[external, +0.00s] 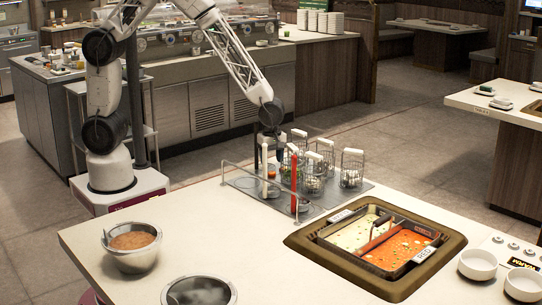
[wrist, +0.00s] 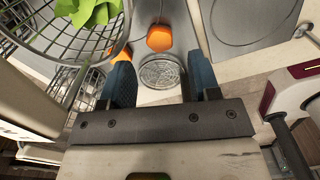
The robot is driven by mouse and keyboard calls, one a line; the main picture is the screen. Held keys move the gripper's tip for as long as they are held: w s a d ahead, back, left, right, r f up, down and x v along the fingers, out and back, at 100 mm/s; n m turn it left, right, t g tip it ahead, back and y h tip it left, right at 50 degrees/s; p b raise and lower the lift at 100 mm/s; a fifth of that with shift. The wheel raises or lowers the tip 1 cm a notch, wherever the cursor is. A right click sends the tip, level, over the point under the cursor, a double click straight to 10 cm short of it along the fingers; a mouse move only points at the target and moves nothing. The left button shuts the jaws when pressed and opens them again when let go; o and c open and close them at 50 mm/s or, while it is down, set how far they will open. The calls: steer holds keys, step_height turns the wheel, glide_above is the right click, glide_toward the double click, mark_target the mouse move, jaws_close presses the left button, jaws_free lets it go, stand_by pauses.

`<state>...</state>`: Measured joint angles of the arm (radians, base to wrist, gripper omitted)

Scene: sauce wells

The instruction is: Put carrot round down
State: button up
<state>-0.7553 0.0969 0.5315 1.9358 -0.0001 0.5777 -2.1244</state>
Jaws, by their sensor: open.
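An orange carrot round (wrist: 159,38) lies just past my fingertips in the wrist view, on or over a grey metal surface. A second orange piece (wrist: 122,56) shows beside the left fingertip, at the edge of a wire basket. My gripper (wrist: 162,78) is open, with its two blue fingers apart and no carrot between them. A round silver ribbed disc (wrist: 162,72) shows in the gap.
Several wire baskets (external: 325,152) with white handles stand right of my gripper. One basket with green leaves (wrist: 85,20) is close in the wrist view. A red upright handle (external: 294,182) and a rail stand in front. A two-part sauce well (external: 440,262) is at the right.

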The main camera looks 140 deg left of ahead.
mark_target(271, 173)
step_height(271, 173, up, 8)
steer(key=shift+f, duration=0.25)
stand_by(0.4)
stand_by(0.6)
steer(key=s+d+r+m+t, duration=0.1)
steer(key=d+r+m, duration=0.7)
steer(key=d, duration=0.4)
steer(key=d+r+m, duration=0.7)
steer(key=d+r, duration=0.1)
steer(key=d, duration=0.5)
steer(key=s+d+r+m, duration=0.3)
steer(key=s+d+m, duration=0.5)
steer(key=d+m, duration=0.1)
steer(key=s+d+r+m+t, duration=0.1)
steer(key=s+d+r+m, duration=0.3)
steer(key=s+d+m, duration=0.5)
steer(key=shift+d+r+t, duration=0.15)
steer(key=shift+d+t, duration=0.15)
steer(key=shift+d, duration=0.75)
